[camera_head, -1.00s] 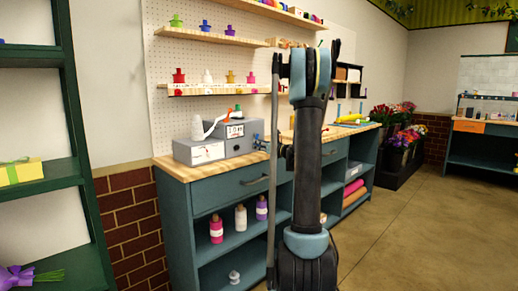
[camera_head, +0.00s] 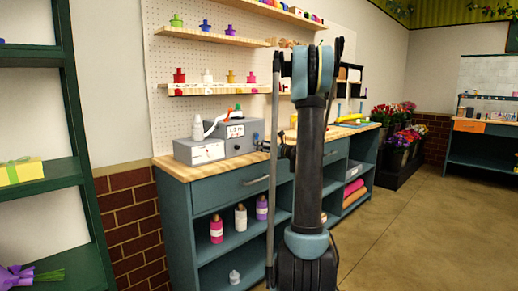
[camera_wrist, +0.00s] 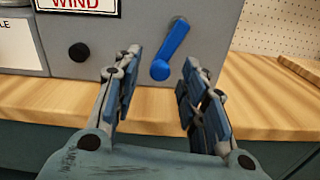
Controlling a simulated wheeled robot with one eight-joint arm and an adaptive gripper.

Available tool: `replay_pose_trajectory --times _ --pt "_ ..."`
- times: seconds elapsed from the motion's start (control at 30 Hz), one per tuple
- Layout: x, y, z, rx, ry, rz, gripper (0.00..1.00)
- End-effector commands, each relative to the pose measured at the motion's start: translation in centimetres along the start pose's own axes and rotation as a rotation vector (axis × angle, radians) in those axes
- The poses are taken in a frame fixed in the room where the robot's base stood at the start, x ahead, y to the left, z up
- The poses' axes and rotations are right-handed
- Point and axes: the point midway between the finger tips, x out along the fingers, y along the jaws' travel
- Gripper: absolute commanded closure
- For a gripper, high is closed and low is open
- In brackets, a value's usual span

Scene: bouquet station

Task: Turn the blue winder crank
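The blue winder crank (camera_wrist: 171,48) is on the front of a grey box (camera_wrist: 215,22) with a sign reading WIND, in the wrist view. Its arm slants from the upper right down to a round knob at the lower left. My gripper (camera_wrist: 160,68) is open and empty, and its two fingers appear on either side of the crank's knob. I cannot tell how far the fingertips are from it.
A black knob (camera_wrist: 79,52) is on the box's face, left of the crank. The wooden counter (camera_wrist: 255,100) is clear in front of the box. A wooden board (camera_wrist: 303,68) lies to the right. Bottles (camera_head: 240,217) stand on the shelf below.

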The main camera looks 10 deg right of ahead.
Motion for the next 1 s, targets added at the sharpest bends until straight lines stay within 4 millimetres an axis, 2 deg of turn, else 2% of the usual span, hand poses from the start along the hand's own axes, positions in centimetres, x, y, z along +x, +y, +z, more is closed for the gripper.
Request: replay_pose_trajectory --times 0.1,0.3,0.5,0.7,1.0 --pt "-2.5 -0.1 0.0 0.0 0.0 -0.004 0.61" --pt "-6.3 -0.1 -0.1 0.0 0.0 -0.003 0.61" --pt "-8.7 -0.1 -0.1 0.0 0.001 -0.002 0.61" --pt "-9.4 0.0 -0.1 0.0 0.001 0.0 0.61" --pt "-9.5 0.1 -0.1 -0.001 0.002 0.001 0.61"
